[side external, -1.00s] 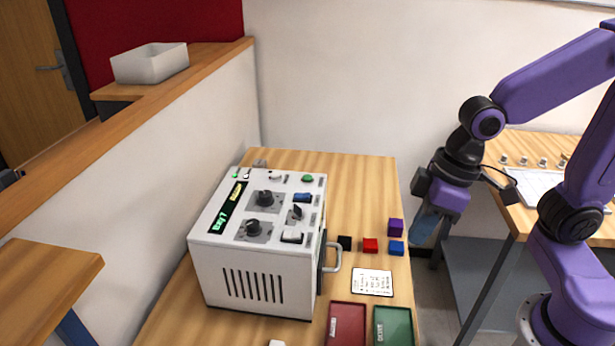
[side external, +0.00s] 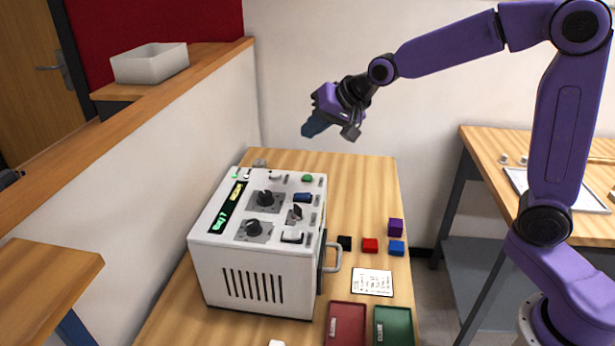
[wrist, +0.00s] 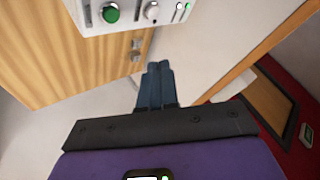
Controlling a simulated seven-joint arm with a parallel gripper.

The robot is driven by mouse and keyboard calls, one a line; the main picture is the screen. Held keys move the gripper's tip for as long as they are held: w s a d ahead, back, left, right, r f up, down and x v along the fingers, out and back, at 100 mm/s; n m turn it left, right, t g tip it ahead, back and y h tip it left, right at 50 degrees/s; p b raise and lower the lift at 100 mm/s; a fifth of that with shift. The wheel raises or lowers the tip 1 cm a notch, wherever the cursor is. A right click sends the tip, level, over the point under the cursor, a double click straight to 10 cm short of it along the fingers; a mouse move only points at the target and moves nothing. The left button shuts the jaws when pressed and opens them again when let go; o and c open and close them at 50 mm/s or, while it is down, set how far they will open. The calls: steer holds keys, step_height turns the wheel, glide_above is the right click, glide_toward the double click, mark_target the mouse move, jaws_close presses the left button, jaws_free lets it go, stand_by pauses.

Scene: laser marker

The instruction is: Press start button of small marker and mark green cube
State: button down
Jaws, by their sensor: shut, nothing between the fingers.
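The small marker (side external: 255,275) is a white box on the wooden table, with dark knobs, switches and a lit display on its sloped top. A green button (side external: 307,178) sits at the top's far right corner; the green button also shows in the wrist view (wrist: 111,13) at the top edge. My gripper (side external: 308,131) is above the far end of the marker, apart from it, with its blue fingers shut and empty. The fingers also show in the wrist view (wrist: 158,66). I see no green cube in these frames.
Black (side external: 345,243), red (side external: 370,245), blue (side external: 396,248) and purple (side external: 395,227) cubes stand right of the marker. A label card (side external: 372,282), a red tray (side external: 346,309) and a green tray (side external: 393,312) lie nearer. A handle (side external: 334,258) sticks out from the marker's right side.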

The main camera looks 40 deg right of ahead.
mark_target(312, 178)
steer(key=shift+w+d+r, duration=0.15)
steer(key=shift+w, duration=0.3)
steer(key=shift+f, duration=4.45)
steer(key=shift+f, duration=0.1)
steer(key=shift+f, duration=0.3)
steer(key=shift+s+f, duration=0.1)
steer(key=shift+f, duration=0.35)
steer(key=shift+r, duration=0.85)
steer(key=shift+r, duration=0.15)
